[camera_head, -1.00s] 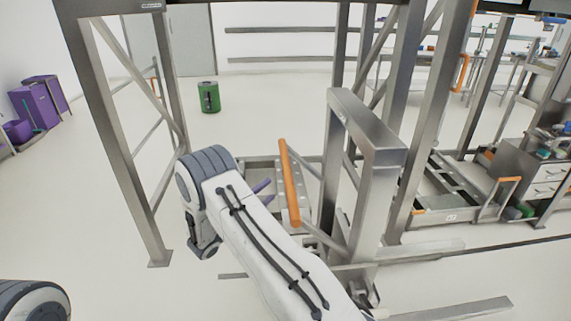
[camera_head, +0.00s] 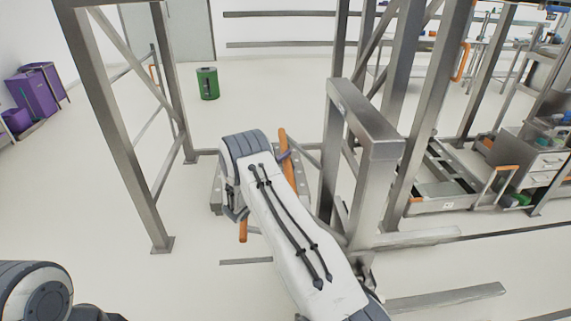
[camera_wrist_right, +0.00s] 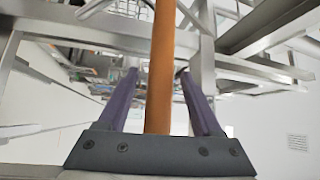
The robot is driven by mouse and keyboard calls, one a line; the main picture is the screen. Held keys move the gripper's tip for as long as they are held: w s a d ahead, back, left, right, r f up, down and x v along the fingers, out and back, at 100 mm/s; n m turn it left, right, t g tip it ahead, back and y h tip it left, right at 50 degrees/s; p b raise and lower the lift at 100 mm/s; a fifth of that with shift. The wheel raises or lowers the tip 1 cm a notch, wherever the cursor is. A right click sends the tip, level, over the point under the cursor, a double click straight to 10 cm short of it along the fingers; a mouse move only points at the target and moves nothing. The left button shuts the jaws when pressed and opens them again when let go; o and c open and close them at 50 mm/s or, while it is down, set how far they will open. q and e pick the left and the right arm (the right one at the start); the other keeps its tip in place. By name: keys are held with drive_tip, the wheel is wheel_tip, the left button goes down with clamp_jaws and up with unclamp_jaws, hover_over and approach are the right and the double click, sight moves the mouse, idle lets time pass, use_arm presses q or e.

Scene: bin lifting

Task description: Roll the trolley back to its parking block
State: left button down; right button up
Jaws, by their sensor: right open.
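The trolley (camera_head: 216,190) stands low on the floor inside the metal frame, mostly hidden behind my right arm. Its orange handle (camera_head: 288,170) rises just right of my right wrist. My right gripper (camera_head: 285,155) is at the handle, with a purple finger showing beside it. In the right wrist view the orange handle (camera_wrist_right: 160,70) runs upright between the two purple fingers of the right gripper (camera_wrist_right: 158,75), with gaps on both sides. That gripper is open. I cannot make out the parking block. Part of my left arm shows at bottom left, but its gripper does not.
A thick metal upright (camera_head: 365,130) stands close right of the handle. A frame post (camera_head: 120,135) stands to the left. A second low cart (camera_head: 445,190) stands at right. A green bin (camera_head: 207,83) and purple containers (camera_head: 35,92) stand farther back. Floor at left is clear.

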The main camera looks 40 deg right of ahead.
clamp_jaws()
idle(1.4)
